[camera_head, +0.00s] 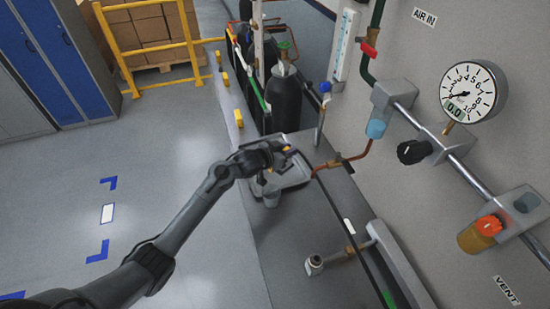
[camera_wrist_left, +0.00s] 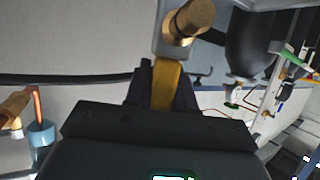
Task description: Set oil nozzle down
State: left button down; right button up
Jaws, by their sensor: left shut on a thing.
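My left gripper (camera_head: 284,151) is over the grey tray (camera_head: 297,180) on the bench. It is shut on the oil nozzle, whose yellow part (camera_wrist_left: 167,85) shows between the dark fingers in the left wrist view. A grey block with a brass cylinder (camera_wrist_left: 190,18) shows just beyond the fingertips; I cannot tell whether it belongs to the nozzle. In the head view, the gripper hides most of the nozzle. A grey cup-like part (camera_head: 271,197) shows below the gripper at the tray's near left. I cannot tell whether the nozzle touches the tray. My right gripper is not in view.
A wall panel with a pressure gauge (camera_head: 473,92), valve knobs and pipes stands to the right. A copper pipe (camera_head: 340,160) passes right of the tray. Dark gas cylinders (camera_head: 284,98) stand behind it. A pipe fitting (camera_head: 316,264) lies nearer on the bench. Open floor lies left.

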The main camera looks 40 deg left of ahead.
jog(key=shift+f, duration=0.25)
pick_arm(q)
jog(key=shift+a+f+b, duration=0.15)
jog(key=shift+a+f, duration=0.8)
jog(key=shift+f, duration=0.25)
jog(key=shift+a+f+b, duration=0.1)
jog(key=shift+a+f, duration=0.9)
jog(key=shift+f, duration=0.25)
jog(key=shift+a+f+b, duration=0.15)
jog(key=shift+a+f, duration=0.8)
jog(key=shift+f, duration=0.25)
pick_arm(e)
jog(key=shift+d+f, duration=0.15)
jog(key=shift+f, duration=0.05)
pick_arm(q)
jog(key=shift+f, duration=0.1)
jog(key=c, duration=1.4)
grip_release()
jog(key=shift+f, duration=0.15)
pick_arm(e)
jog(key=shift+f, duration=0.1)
pick_arm(q)
jog(key=o, duration=0.4)
jog(key=shift+o, duration=0.2)
